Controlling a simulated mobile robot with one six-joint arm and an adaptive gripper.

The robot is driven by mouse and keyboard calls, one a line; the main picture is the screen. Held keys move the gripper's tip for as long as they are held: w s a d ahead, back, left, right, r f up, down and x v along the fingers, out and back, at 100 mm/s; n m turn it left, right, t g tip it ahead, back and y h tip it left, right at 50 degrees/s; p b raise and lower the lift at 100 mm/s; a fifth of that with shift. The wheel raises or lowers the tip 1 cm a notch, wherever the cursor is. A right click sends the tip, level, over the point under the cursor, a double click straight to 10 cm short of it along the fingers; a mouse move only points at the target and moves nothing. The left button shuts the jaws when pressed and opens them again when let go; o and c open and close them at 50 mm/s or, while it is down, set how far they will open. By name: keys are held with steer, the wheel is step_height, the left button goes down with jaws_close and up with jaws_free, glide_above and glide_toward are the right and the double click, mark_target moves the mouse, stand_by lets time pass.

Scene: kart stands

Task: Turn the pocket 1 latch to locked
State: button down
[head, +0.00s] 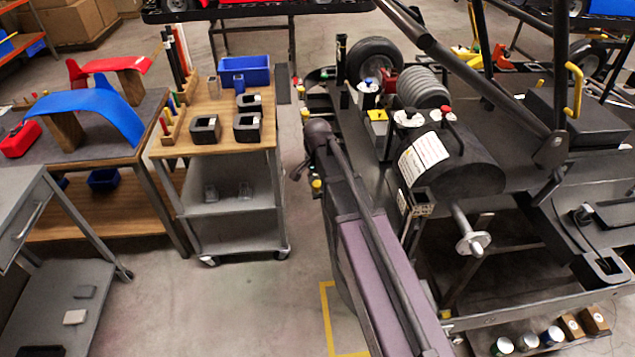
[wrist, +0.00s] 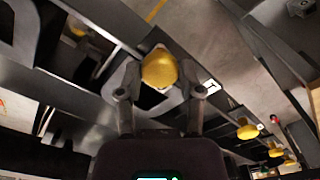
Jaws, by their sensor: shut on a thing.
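In the wrist view a yellow latch knob (wrist: 159,68) sits between the two dark fingers of my gripper (wrist: 160,76). The fingers are shut on its sides. The knob is on a dark metal frame, with a pale plate edge showing behind it. No pocket number is readable, so I cannot tell from a label that it is pocket 1. In the head view a yellow knob (head: 317,184) shows at the left edge of the kart stand (head: 352,125). My gripper's fingers cannot be made out there.
More yellow knobs (wrist: 247,130) run along the frame at lower right in the wrist view. A small black-and-white tag (wrist: 209,86) is beside my right finger. In the head view a wheeled cart (head: 235,210) stands left of the kart stand, with bare floor between them.

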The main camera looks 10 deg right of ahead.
stand_by(0.4)
steer(key=shift+c, duration=1.3)
jaws_free()
steer(key=shift+n, duration=0.4)
